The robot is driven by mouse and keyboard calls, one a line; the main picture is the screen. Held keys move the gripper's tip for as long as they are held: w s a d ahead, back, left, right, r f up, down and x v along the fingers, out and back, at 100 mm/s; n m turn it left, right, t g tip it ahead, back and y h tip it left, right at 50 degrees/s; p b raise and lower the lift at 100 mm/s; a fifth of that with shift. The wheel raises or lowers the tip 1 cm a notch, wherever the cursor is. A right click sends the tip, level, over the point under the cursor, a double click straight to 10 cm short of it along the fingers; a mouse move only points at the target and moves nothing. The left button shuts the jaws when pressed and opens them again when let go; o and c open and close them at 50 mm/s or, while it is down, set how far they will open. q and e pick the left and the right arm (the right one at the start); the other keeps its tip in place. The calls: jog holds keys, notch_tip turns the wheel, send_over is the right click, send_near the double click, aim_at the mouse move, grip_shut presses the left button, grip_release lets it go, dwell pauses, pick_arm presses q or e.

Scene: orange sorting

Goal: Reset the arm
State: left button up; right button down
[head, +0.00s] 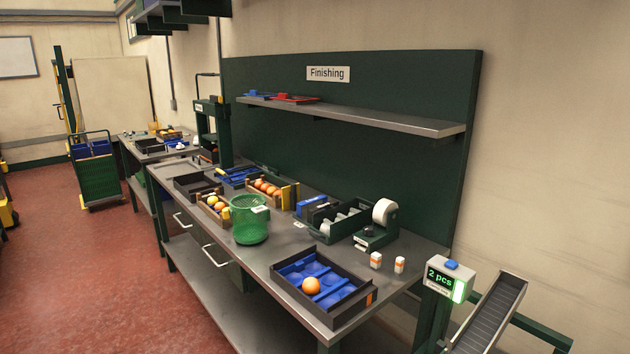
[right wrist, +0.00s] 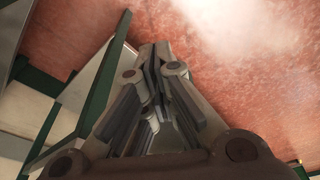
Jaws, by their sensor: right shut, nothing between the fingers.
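My right gripper (right wrist: 155,60) shows in the right wrist view with its fingers together and nothing between them. It hangs over the red floor, clear of the table's objects. Neither of my arms shows in the head view, and my left gripper is in no view. In the head view an orange (head: 311,286) lies in a dark tray with a blue insert (head: 348,308) at the front of the bench. More oranges (head: 268,188) sit in a wooden crate further back.
The metal workbench (head: 287,252) carries a green basket (head: 249,222), a green bin of bottles (head: 322,230), a label roll (head: 384,212) and two small boxes (head: 376,260). A counter reading "2 pcs" (head: 447,281) and a chute (head: 491,315) stand at the right. Red floor (head: 110,270) is open at left.

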jog(key=s+d+f+g, duration=0.1)
jog(key=s+d+f, duration=0.2)
jog(key=s+f, duration=1.1)
jog(key=shift+s+f+b, duration=0.3)
jog(key=shift+s+f, duration=0.05)
jog(key=shift+s, duration=0.6)
